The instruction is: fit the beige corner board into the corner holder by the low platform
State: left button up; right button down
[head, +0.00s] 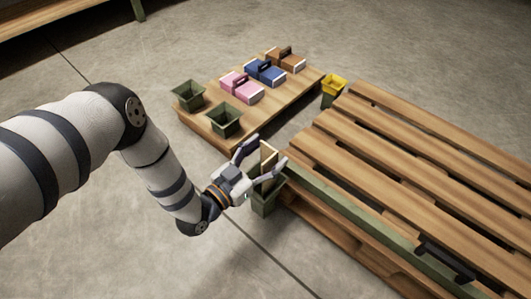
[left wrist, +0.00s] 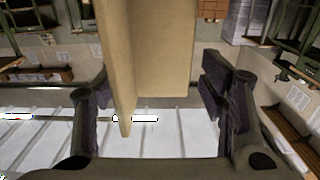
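The beige corner board (head: 268,153) stands upright at a dark green corner holder (head: 265,204), beside the near left corner of the slatted wooden platform (head: 420,165). The board's lower part is hidden by the holder and my gripper, so I cannot tell how deep it sits. My left gripper (head: 262,160) is around the board with its fingers spread. In the left wrist view, the L-shaped board (left wrist: 165,60) is between the two fingers, with gaps visible on both sides. My right gripper is not in view.
A low wooden table (head: 285,100) behind carries pink (head: 240,88), blue (head: 264,72) and brown (head: 286,60) boxes. Green bins (head: 187,95) (head: 225,120) stand at its left. A yellow-topped holder (head: 333,90) is at the platform's far corner. A black bar (head: 445,260) lies at the near right.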

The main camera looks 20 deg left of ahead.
pick_arm(q)
jog(key=shift+r, duration=0.2)
jog(key=p+v, duration=0.5)
jog(key=v, duration=0.7)
jog(key=shift+r, duration=0.15)
